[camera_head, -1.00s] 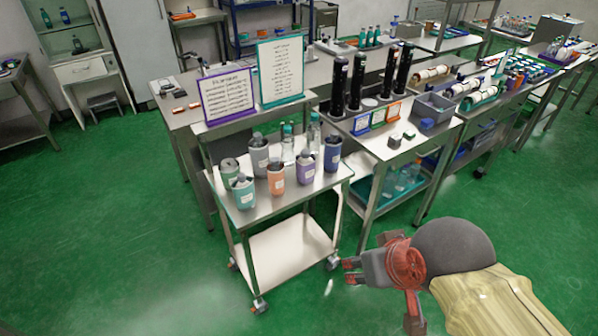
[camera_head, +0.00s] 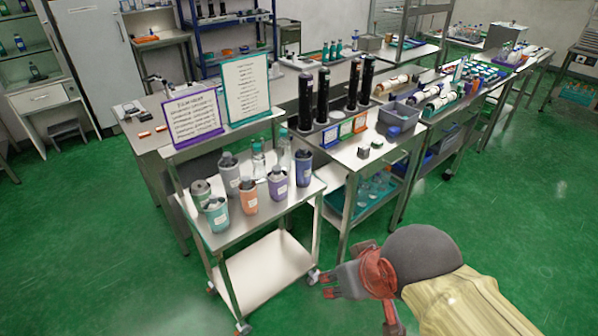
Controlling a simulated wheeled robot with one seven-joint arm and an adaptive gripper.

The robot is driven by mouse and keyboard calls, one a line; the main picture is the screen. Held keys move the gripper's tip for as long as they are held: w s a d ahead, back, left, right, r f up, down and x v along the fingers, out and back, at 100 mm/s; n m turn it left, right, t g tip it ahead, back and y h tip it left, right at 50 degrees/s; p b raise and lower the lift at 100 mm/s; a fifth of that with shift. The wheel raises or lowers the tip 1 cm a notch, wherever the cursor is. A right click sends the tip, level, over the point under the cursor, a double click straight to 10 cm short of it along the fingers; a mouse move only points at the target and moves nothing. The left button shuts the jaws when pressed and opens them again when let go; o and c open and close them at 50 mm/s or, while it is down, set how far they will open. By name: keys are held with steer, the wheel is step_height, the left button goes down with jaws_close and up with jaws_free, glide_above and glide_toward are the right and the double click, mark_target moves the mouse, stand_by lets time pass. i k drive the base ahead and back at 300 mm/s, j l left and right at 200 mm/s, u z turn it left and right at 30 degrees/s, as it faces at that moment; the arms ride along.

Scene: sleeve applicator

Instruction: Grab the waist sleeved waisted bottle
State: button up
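Several bottles in coloured sleeves stand upright on the top of a small white-and-steel cart in the head view. They are a dark green one (camera_head: 201,193), a teal one (camera_head: 216,214), a grey one (camera_head: 230,175), an orange one (camera_head: 249,197), a purple one (camera_head: 278,184) and a blue one (camera_head: 303,168). Two clear bottles, one of them here (camera_head: 259,160), stand behind them. I cannot tell at this size which has a waisted body. My gripper (camera_head: 326,286) is low at right of the cart, apart from the bottles. Its finger gap is unclear; nothing shows in it.
The cart (camera_head: 290,208) has an empty lower shelf (camera_head: 266,270). Purple-framed (camera_head: 193,117) and teal-framed (camera_head: 247,88) signs stand behind the bottles. A steel table (camera_head: 350,157) with tall black cylinders and a grey bin (camera_head: 399,115) adjoins on the right. Green floor (camera_head: 510,220) is clear at right.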

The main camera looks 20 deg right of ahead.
mark_target(303, 157)
steer(key=i+u, duration=0.3)
steer(key=i, duration=0.15)
steer(key=i+u, duration=0.3)
steer(key=i, duration=0.1)
